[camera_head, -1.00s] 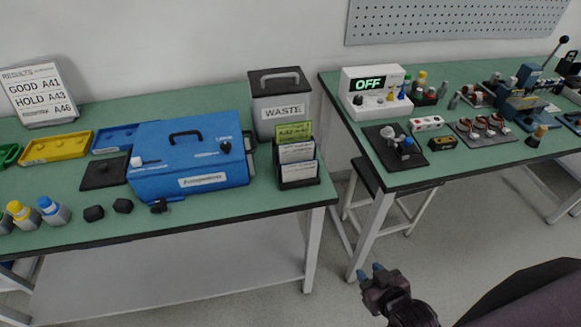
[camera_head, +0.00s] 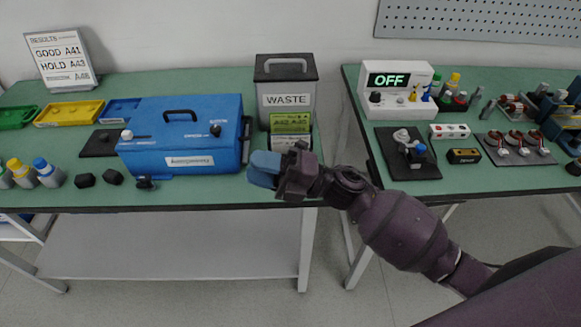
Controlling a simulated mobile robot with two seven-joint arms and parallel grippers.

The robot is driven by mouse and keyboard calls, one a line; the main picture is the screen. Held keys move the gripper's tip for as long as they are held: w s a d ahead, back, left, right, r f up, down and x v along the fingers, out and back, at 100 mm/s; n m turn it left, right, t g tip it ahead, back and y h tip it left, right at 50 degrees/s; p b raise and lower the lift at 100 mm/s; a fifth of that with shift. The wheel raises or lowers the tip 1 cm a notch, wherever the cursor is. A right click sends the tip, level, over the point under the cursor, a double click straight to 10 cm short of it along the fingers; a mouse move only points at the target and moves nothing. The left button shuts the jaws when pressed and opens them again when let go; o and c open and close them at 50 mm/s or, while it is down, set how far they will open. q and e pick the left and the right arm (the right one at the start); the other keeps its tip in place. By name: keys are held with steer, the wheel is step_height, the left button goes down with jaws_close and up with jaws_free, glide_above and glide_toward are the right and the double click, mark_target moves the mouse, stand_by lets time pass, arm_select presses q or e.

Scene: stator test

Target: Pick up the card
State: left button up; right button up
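A black card rack stands at the right end of the left bench, in front of the waste bin (camera_head: 287,98). Green cards (camera_head: 291,123) with printed labels show at its top. The lower front of the rack is hidden behind my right gripper (camera_head: 264,169). That gripper has blue fingertips pointing left, in front of the rack and near the right side of the blue box (camera_head: 180,135). I see no card between its fingers, and the side-on view does not show any gap. My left gripper is not in view.
A results board (camera_head: 60,58), yellow tray (camera_head: 68,114), and capped bottles (camera_head: 48,173) are at the left. A second bench at the right holds a white meter reading OFF (camera_head: 398,90) and several parts. A gap separates the benches.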

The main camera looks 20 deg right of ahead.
steer(key=w+d+n+g+h+b, duration=0.4)
steer(key=w+d+n+g+h, duration=0.5)
steer(key=n+h, duration=1)
steer(key=shift+m+t+h, duration=0.3)
steer(key=shift+t+h, duration=0.3)
steer(key=shift+t, duration=0.2)
steer(key=f, duration=0.1)
steer(key=w+d+f, duration=0.1)
steer(key=f, duration=0.2)
steer(key=shift+w+d+f, duration=0.15)
steer(key=shift+w+f, duration=0.2)
steer(key=shift+f, duration=0.05)
step_height(320, 180, down, 5)
steer(key=shift+d+b, duration=0.1)
steer(key=shift+b, duration=0.45)
steer(key=shift+f, duration=0.25)
steer(key=shift+c, duration=0.5)
